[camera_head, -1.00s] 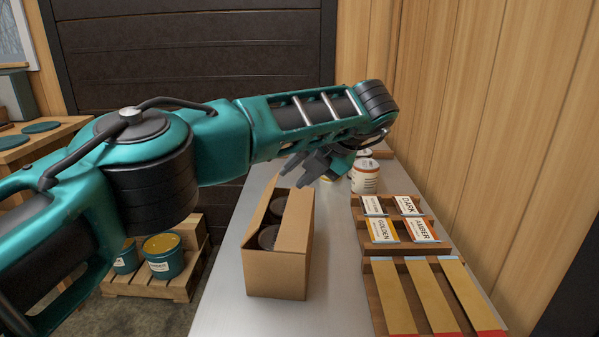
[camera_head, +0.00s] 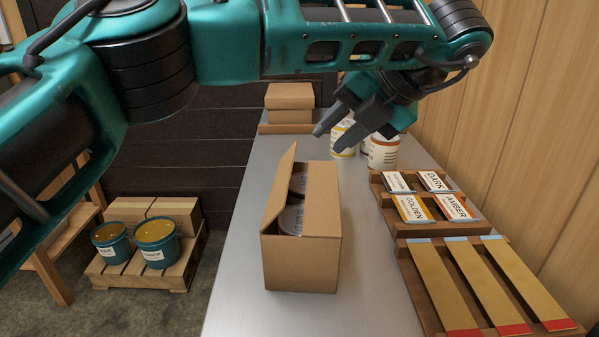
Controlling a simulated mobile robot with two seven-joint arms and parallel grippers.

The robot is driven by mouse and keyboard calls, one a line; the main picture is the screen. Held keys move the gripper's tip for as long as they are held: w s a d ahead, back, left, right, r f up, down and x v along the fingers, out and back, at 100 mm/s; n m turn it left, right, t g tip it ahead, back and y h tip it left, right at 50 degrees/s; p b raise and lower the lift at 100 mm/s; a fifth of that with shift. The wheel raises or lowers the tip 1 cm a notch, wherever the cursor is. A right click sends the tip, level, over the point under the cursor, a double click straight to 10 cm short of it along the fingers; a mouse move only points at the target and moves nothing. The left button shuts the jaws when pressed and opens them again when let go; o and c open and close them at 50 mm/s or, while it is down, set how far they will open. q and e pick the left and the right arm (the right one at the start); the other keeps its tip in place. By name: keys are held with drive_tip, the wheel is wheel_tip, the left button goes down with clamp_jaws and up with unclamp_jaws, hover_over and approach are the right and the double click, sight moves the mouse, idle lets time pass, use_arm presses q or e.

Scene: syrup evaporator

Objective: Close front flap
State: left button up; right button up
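An open cardboard box (camera_head: 301,266) stands on the metal table, with dark-lidded jars (camera_head: 291,220) inside. Its left long flap (camera_head: 279,190) stands up, tilted. The right long panel (camera_head: 322,200) looks folded inward over the right half, leaving a gap where the jars show. No separate flap stands up at the near end; I cannot tell whether one is tucked under. My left gripper (camera_head: 329,138) hangs beyond the box's far end, slightly right, apart from it. Its dark fingers look parted and nothing shows between them. My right gripper is not in view.
The metal table (camera_head: 239,312) is bare left and in front of the box. Labelled jars (camera_head: 384,151) stand behind, right. Wooden trays with label cards (camera_head: 433,209) and strips (camera_head: 452,290) line the right side. Stacked cardboard (camera_head: 289,103) sits at the back. Teal buckets (camera_head: 156,240) stand on a pallet at left.

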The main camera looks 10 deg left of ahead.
sight(291, 169)
use_arm(q)
drive_tip(key=b+x, duration=0.1)
drive_tip(key=x, duration=1)
drive_tip(key=shift+a+f+b, duration=0.2)
drive_tip(key=shift+a+b, duration=0.05)
drive_tip(key=shift+b, duration=0.05)
drive_tip(key=shift+w+a+f, duration=0.2)
drive_tip(key=shift+a+f, duration=0.15)
drive_tip(key=shift+f, duration=0.05)
drive_tip(key=shift+c, duration=0.4)
clamp_jaws()
